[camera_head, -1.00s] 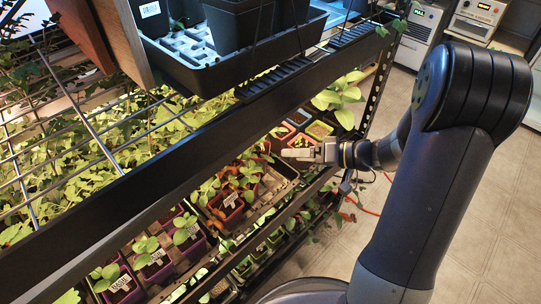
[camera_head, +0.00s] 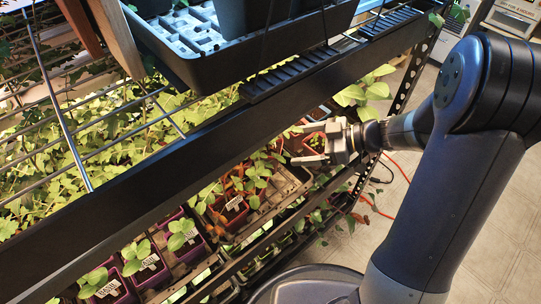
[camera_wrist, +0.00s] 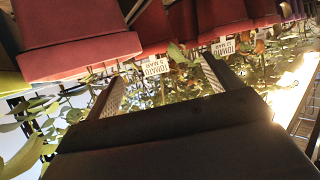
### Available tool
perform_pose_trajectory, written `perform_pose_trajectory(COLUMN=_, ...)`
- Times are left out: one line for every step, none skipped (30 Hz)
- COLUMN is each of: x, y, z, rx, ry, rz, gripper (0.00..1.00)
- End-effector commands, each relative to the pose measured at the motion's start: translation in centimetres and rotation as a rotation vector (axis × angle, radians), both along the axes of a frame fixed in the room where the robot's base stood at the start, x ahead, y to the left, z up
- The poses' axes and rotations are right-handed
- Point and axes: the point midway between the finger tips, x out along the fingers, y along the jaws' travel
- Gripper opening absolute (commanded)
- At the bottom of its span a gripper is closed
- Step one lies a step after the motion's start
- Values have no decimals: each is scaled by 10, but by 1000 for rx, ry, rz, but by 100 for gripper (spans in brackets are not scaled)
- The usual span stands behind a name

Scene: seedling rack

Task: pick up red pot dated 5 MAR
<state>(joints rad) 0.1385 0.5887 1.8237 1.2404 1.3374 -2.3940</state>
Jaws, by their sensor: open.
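In the wrist view a white label reading TOMATO 5 MAR (camera_wrist: 156,67) shows among leaves, between my open fingers. Red pots hang at the top of that view: a large near one (camera_wrist: 75,38) at left and others behind it. I cannot tell for certain which pot bears the label. A second label, TOMATO 12 MAR (camera_wrist: 223,47), stands to its right. In the head view my gripper (camera_head: 303,160) is open and empty, under the upper shelf edge beside red pots (camera_head: 315,142). Another red pot with a label (camera_head: 232,208) sits to the left, its date too small to read.
The dark shelf beam (camera_head: 130,195) runs diagonally above the pots, with a black tray (camera_head: 235,70) over it. Purple pots (camera_head: 150,268) stand at lower left. A leafy plant (camera_head: 365,93) is close behind my gripper.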

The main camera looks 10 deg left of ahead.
Motion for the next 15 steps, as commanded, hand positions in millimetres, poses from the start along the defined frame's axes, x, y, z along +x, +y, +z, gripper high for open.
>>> perform_pose_trajectory(x=0, y=6, z=-3, rx=1, ry=2, rz=2, gripper=85)
perform_pose_trajectory(x=0, y=8, z=-4, rx=0, ry=2, rz=2, gripper=85)
perform_pose_trajectory(x=0, y=11, z=-5, rx=0, ry=2, rz=1, gripper=85)
perform_pose_trajectory(x=0, y=12, z=-6, rx=0, ry=2, rz=0, gripper=85)
perform_pose_trajectory(x=1, y=14, z=-6, rx=0, ry=2, rz=-1, gripper=85)
perform_pose_trajectory(x=1, y=16, z=-8, rx=0, ry=2, rz=-1, gripper=85)
perform_pose_trajectory(x=1, y=19, z=-10, rx=0, ry=2, rz=0, gripper=85)
perform_pose_trajectory(x=2, y=22, z=-11, rx=0, ry=3, rz=2, gripper=85)
perform_pose_trajectory(x=2, y=28, z=-15, rx=0, ry=3, rz=2, gripper=85)
perform_pose_trajectory(x=3, y=32, z=-17, rx=0, ry=3, rz=2, gripper=85)
perform_pose_trajectory(x=4, y=37, z=-19, rx=0, ry=3, rz=2, gripper=85)
perform_pose_trajectory(x=5, y=42, z=-22, rx=0, ry=3, rz=3, gripper=85)
perform_pose_trajectory(x=5, y=46, z=-23, rx=0, ry=3, rz=2, gripper=85)
perform_pose_trajectory(x=6, y=50, z=-24, rx=0, ry=4, rz=1, gripper=85)
perform_pose_trajectory(x=6, y=53, z=-26, rx=0, ry=4, rz=1, gripper=85)
